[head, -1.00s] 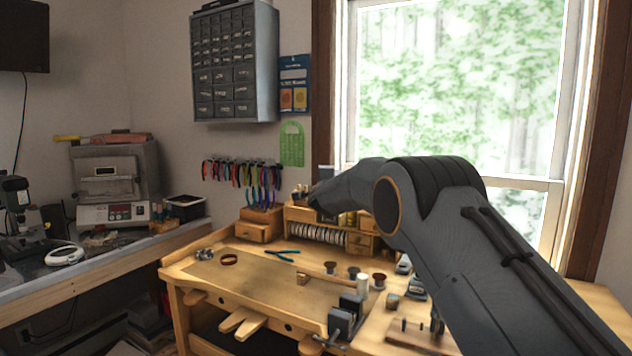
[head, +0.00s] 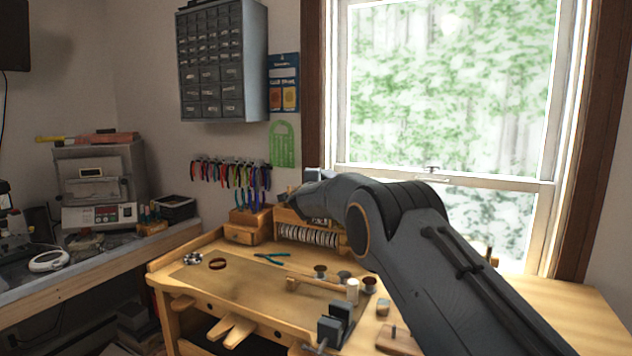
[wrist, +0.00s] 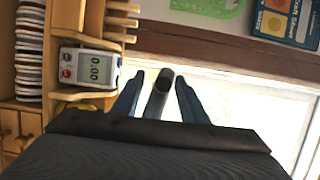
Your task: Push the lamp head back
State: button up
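I cannot make out a lamp head for certain in either view. In the wrist view, a dark grey tube with a round end (wrist: 159,92) stands between my fingers; I cannot tell whether it is part of a lamp. My gripper (wrist: 159,80) has its two blue-grey fingers apart, one on each side of this tube, with the bright window behind. In the head view, my arm reaches in from the lower right over the workbench (head: 215,285). Its far end is near the back shelf, and its fingers are too small and dark there to read.
A grey-white timer (wrist: 86,68) sits in the wooden shelf left of my gripper. Pliers (head: 271,258), spools (head: 352,290) and a vise (head: 335,325) are on the bench. A drawer cabinet (head: 212,65) hangs on the wall. The window (head: 445,90) lies behind my arm.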

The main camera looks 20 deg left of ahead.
jog(key=shift+a+r, duration=0.1)
jog(key=shift+r, duration=0.05)
dwell(0.3)
jog(key=s+d+b, duration=0.1)
jog(key=s+b, duration=0.1)
jog(key=s, duration=0.5)
jog(key=shift+s+b, duration=0.35)
jog(key=shift+s, duration=0.05)
jog(key=shift+d, duration=0.1)
